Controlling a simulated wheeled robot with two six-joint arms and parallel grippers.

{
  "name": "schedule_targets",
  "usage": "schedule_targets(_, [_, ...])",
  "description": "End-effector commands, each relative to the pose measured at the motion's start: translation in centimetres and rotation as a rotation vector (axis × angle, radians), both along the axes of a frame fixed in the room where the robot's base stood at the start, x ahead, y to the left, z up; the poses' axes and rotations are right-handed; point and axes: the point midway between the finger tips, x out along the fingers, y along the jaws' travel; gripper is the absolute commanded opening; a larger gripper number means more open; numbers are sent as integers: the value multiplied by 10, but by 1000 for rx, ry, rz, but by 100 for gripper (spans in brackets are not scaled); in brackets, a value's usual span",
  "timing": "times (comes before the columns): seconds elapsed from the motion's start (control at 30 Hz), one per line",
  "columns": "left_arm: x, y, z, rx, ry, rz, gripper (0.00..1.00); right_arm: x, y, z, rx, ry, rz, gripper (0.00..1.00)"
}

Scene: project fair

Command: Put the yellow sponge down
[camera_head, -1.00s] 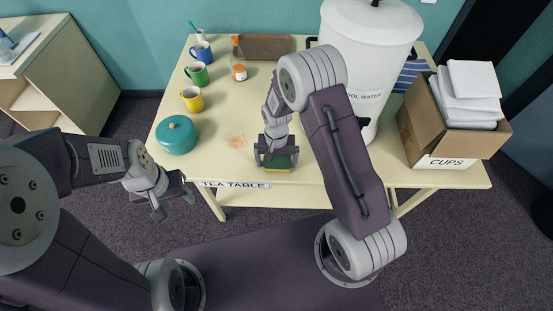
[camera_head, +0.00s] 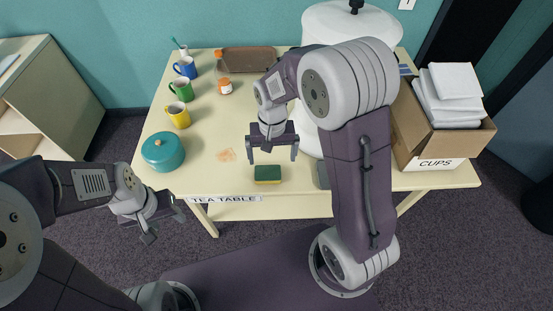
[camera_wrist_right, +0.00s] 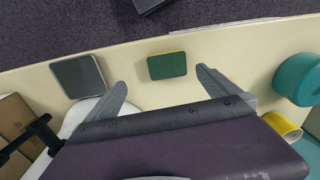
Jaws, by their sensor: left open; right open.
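The sponge (camera_head: 268,174) lies flat on the table near its front edge, green on top with a yellow lower layer. It also shows in the right wrist view (camera_wrist_right: 167,66), apart from the fingers. My right gripper (camera_head: 272,157) is open and empty, above and just behind the sponge. In the right wrist view its two fingers (camera_wrist_right: 160,86) are spread wide with nothing between them. My left gripper (camera_head: 163,228) is open and empty, off the table's front left corner.
An orange-brown stain (camera_head: 227,155) marks the table (camera_head: 210,180) left of the sponge. A teal pot (camera_head: 162,152) stands at the left edge, with mugs behind it. A white water dispenser (camera_head: 335,25) and a cups box (camera_head: 425,148) stand right. A grey pad (camera_wrist_right: 79,76) lies near the sponge.

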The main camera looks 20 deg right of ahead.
Motion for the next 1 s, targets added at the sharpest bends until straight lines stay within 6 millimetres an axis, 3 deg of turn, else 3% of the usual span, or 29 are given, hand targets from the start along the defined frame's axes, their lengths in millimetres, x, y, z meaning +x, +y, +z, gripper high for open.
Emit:
schedule_targets(0.03, [0,0,0,0,0,0,52,-23,-12,5,4,-17,32,100])
schedule_targets(0.13, [0,0,0,0,0,0,52,-64,-30,6,5,-53,114,100])
schedule_targets(0.2, [0,0,0,0,0,0,52,-87,-38,5,1,-72,158,100])
schedule_targets(0.3, [0,0,0,0,0,0,52,-104,-43,3,-3,-86,192,100])
schedule_targets(0.53, [0,0,0,0,0,0,52,-106,-43,2,-3,-86,200,100])
schedule_targets(0.67, [0,0,-18,0,0,0,52,-106,-43,-17,-3,-85,199,100])
schedule_targets(1.0, [0,0,-12,0,0,0,52,-106,-43,-10,-3,-85,198,100])
